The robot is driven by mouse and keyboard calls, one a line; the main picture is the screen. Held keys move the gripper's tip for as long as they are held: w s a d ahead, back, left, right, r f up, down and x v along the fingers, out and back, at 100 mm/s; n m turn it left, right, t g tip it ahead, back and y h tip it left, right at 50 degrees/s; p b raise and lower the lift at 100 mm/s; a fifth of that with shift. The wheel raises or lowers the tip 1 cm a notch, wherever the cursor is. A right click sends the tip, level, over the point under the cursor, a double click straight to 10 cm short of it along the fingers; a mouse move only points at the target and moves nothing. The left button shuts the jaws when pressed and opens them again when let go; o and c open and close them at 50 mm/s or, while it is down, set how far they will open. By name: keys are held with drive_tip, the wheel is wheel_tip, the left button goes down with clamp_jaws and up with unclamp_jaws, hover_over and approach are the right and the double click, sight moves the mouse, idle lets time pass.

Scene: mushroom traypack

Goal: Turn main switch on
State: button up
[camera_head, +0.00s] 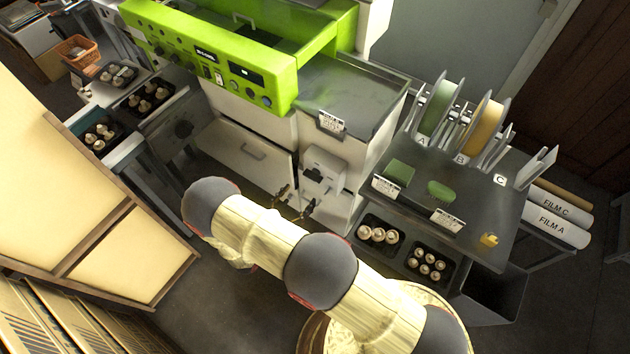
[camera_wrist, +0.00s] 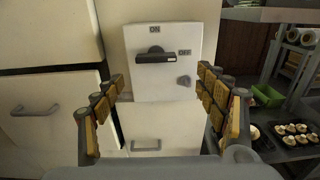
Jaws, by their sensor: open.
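The main switch is a white box (camera_wrist: 187,35) on the machine's front, marked ON at the top and OFF at the right. Its dark handle (camera_wrist: 155,57) lies level, in line with the OFF mark. A small grey knob sits at the box's lower right. In the head view the switch box (camera_head: 325,165) is on the white cabinet below the green panel. My gripper (camera_wrist: 160,78) is open and empty, with its padded fingers to the left and right of the box's lower part. In the head view my gripper (camera_head: 291,203) shows small, in front of the cabinet and below the box.
Cabinet drawers (camera_wrist: 40,108) flank the switch on the left. To the right, a grey table (camera_head: 475,215) carries green pads, with mushroom trays (camera_head: 378,236) on a shelf beneath. A pale wooden partition (camera_head: 95,190) stands at the left. The floor between is clear.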

sight(314, 175)
drive_tip(key=b+x, duration=0.1)
drive_tip(key=x, duration=0.6)
drive_tip(key=shift+w+r+t, duration=0.3)
drive_tip(key=shift+w+r, duration=0.25)
drive_tip(key=shift+r, duration=0.05)
drive_tip(key=shift+c, duration=1)
drive_tip(key=c, duration=1)
drive_tip(key=shift+o, duration=0.2)
